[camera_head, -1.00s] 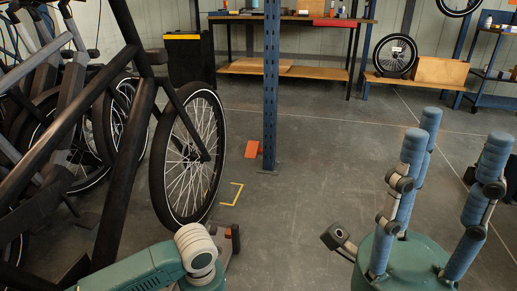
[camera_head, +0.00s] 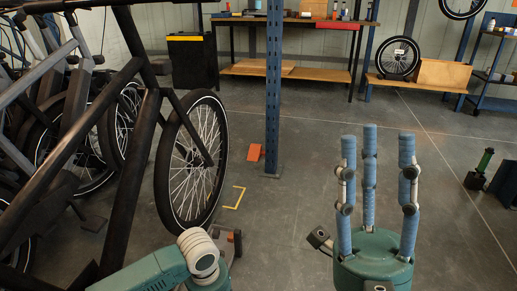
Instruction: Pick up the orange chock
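The orange chock (camera_head: 254,152) is a small wedge on the grey floor, just left of the foot of a blue steel post. No gripper is near it. My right gripper (camera_head: 376,172) points up at the lower right, its three blue fingers upright and spread apart with nothing between them. It is nearer to me than the chock and to the right of it. My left arm (camera_head: 145,272) comes in at the lower left and ends in a pale ribbed part. The fingers of my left gripper cannot be made out.
The blue post (camera_head: 273,95) stands right beside the chock. A bicycle wheel (camera_head: 191,162) and several bikes fill the left. Yellow corner tape (camera_head: 235,198) marks the floor. A workbench (camera_head: 290,72) stands behind. A green-topped device (camera_head: 481,168) is at right. Open floor lies between post and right gripper.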

